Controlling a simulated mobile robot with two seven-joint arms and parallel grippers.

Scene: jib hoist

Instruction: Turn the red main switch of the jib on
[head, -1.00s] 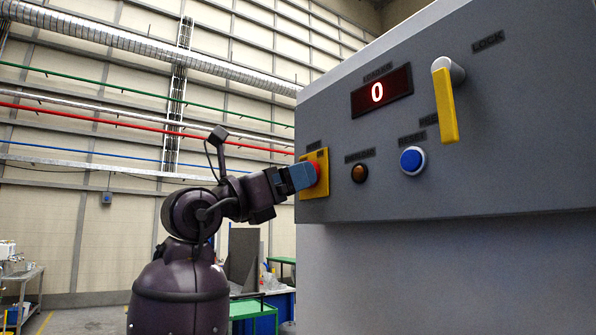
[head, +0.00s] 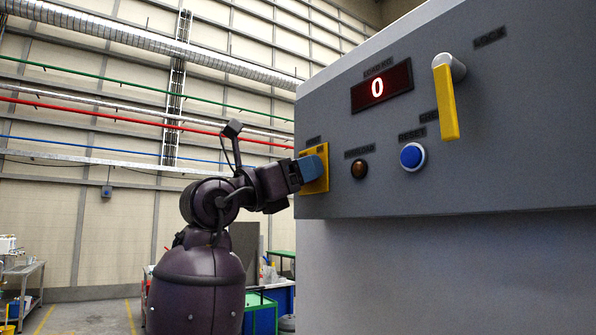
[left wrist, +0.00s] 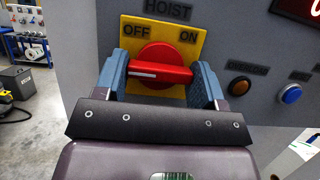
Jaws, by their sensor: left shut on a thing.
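The red main switch (left wrist: 162,66) sits on a yellow plate (left wrist: 196,40) marked OFF at left and ON at right, under the word HOIST. Its grip bar lies nearly level, with the white mark at its left end, below OFF. My left gripper (left wrist: 162,76) is shut on the switch, one blue finger at each end of the bar. In the head view my left gripper (head: 312,168) is against the yellow plate (head: 321,183) at the panel's left edge and hides the red switch. My right gripper is not in view.
The grey panel also carries a display (head: 382,88) reading 0, a brown lamp (head: 359,171), a blue reset button (head: 411,157) and a yellow lever (head: 446,102) hanging down. Free room lies left of the panel.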

